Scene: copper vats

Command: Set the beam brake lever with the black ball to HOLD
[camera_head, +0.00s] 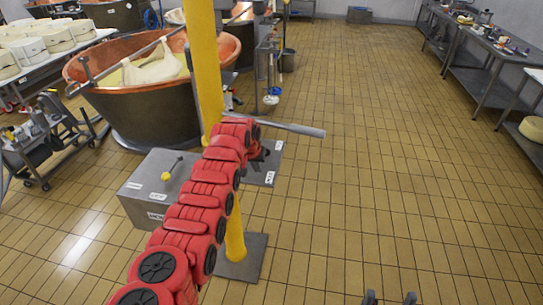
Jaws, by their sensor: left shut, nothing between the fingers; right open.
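My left arm runs up the middle in red segments. Its gripper (262,155), dark and small, is shut with nothing in it, over a grey plate (262,178) with white labels too small to read. I cannot make out a black ball there; the arm and gripper cover part of this plate. Left of the arm, a grey box (140,192) carries several white labels and a lever with a yellow ball (166,176). My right gripper (389,298) is open and empty at the bottom edge, only its fingertips showing.
A yellow post (205,65) stands behind the arm, with a grey bar (300,130) reaching right from it. A copper vat (150,105) and a wheeled grey stand (42,145) are at left. Steel tables (490,65) line the right wall. The tiled floor at centre right is clear.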

